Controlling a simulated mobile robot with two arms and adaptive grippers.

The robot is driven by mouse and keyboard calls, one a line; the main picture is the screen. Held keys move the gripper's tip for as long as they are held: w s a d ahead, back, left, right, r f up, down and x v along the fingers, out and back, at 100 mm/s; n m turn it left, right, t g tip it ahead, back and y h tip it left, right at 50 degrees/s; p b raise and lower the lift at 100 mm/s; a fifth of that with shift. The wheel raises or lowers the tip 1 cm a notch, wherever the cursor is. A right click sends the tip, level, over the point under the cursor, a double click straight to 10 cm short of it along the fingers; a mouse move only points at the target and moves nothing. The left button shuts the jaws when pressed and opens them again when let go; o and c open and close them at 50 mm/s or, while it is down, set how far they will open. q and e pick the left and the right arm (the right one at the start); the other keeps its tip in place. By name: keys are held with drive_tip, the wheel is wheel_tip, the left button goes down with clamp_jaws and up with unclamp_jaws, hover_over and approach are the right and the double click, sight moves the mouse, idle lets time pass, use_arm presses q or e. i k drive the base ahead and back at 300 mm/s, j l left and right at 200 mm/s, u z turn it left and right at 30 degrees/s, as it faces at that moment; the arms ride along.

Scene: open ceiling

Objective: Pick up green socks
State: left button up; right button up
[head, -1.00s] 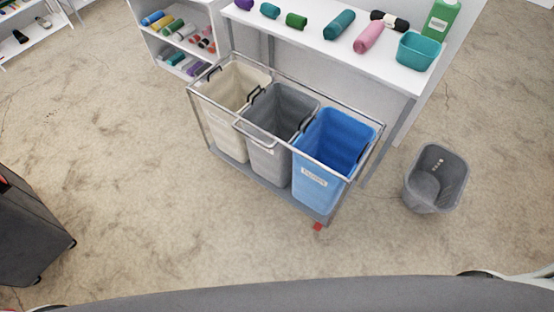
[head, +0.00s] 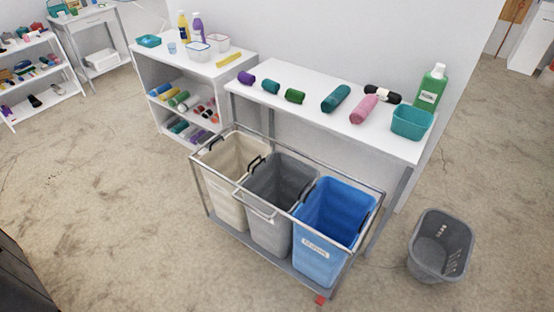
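A small rolled green bundle (head: 295,96), which looks like the green socks, lies on the white table (head: 310,112) against the wall. To its left are a small dark teal roll (head: 270,87) and a purple roll (head: 246,79). To its right are a larger teal roll (head: 336,98), a pink roll (head: 364,109) and a black roll (head: 382,94). Neither of my grippers is in view.
A metal cart with beige (head: 225,190), grey (head: 272,220) and blue (head: 323,225) bins stands before the table. A grey basket (head: 440,245) is at right. The table also holds a teal container (head: 411,123) and green bottle (head: 431,88). Left floor is clear.

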sight(297, 96)
drive_tip(key=z, duration=0.6)
drive_tip(key=i+j+z, duration=0.2)
drive_tip(key=j+z, duration=0.3)
drive_tip(key=i+j+z, duration=0.1)
drive_tip(key=j+z, duration=0.85)
drive_tip(key=k+j, duration=0.05)
drive_tip(key=j, duration=0.05)
